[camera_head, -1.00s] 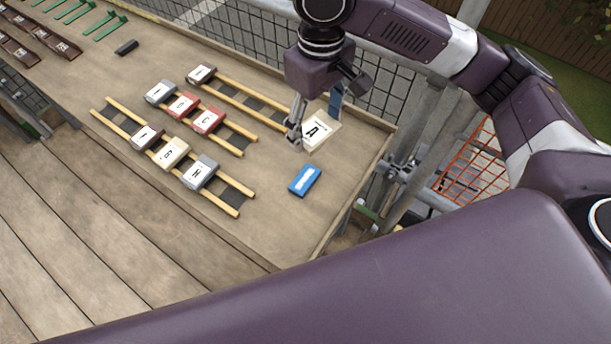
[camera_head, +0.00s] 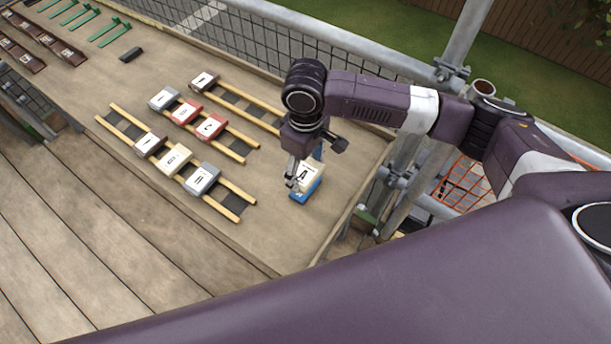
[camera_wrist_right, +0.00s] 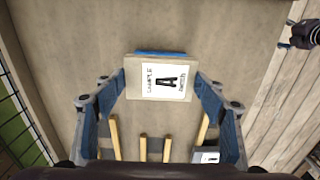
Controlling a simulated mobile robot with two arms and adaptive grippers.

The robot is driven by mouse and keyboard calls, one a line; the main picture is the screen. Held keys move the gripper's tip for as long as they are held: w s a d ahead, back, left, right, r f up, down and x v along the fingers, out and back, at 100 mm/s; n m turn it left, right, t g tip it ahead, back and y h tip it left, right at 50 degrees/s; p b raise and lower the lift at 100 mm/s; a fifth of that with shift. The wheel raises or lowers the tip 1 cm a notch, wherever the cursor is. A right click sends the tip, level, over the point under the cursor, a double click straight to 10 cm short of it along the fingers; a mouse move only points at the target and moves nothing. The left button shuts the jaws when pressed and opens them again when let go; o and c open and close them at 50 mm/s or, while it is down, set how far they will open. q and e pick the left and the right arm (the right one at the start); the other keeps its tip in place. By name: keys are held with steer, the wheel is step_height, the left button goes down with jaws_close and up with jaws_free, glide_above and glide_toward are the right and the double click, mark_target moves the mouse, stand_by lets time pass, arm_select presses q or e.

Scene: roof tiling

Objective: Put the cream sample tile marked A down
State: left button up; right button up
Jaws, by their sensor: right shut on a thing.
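The cream sample tile marked A (camera_head: 311,174) is held by my right gripper (camera_head: 298,180) near the right end of the bench. In the right wrist view the tile (camera_wrist_right: 135,80) sits between the two fingers, with its lettered label facing the camera. A blue block (camera_head: 300,197) lies below and partly behind the tile; a strip of blue (camera_wrist_right: 160,53) shows along the tile's far edge in the wrist view. I cannot tell whether tile and block touch.
Wooden-railed racks (camera_head: 232,205) with lettered tiles, including a grey H tile (camera_head: 202,180) and a red C tile (camera_head: 211,127), stand left of the gripper. A dark block (camera_head: 131,54) and green racks lie farther left. The bench (camera_head: 275,240) is clear towards its front right.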

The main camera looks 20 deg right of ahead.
mark_target(306, 179)
steer(key=shift+f, duration=2.35)
steer(key=o, duration=1.3)
steer(key=shift+f, duration=0.1)
steer(key=shift+c, duration=0.2)
step_height(306, 179, up, 12)
steer(key=shift+r+b, duration=0.15)
steer(key=shift+b, duration=0.5)
